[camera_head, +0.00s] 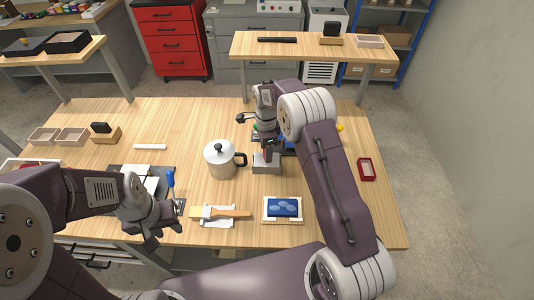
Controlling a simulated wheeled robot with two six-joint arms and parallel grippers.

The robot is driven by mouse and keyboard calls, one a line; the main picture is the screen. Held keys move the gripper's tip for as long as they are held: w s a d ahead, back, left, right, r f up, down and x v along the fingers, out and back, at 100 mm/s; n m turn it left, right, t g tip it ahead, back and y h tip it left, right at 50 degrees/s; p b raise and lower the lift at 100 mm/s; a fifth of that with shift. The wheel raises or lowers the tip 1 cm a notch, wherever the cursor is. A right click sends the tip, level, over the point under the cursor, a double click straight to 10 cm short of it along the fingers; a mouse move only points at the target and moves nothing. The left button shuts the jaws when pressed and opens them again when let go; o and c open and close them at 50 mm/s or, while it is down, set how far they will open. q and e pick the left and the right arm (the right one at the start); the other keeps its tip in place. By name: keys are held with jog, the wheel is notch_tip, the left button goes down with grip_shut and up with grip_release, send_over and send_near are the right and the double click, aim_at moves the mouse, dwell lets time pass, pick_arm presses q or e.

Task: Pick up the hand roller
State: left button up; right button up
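A tool with an upright blue handle (170,180) stands at the left front of the table, next to a dark mat. It may be the hand roller, but its lower end is partly hidden by my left gripper. My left gripper (165,234) is just in front of it, low over the table. Its fingers are spread apart with nothing seen between them. My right gripper (267,154) points down at the middle of the table, over a grey block (266,168). Its fingertips are too small and covered to read.
A white pot (220,161) with a black handle stands between the grippers. A flat wooden-handled brush (222,212) lies in front, beside a blue pad on a board (284,207). A red tray (367,169) is at right.

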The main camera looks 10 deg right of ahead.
jog(key=shift+f, duration=1.05)
jog(key=shift+w+a+f, duration=0.1)
jog(key=shift+a+f, duration=0.05)
grip_shut()
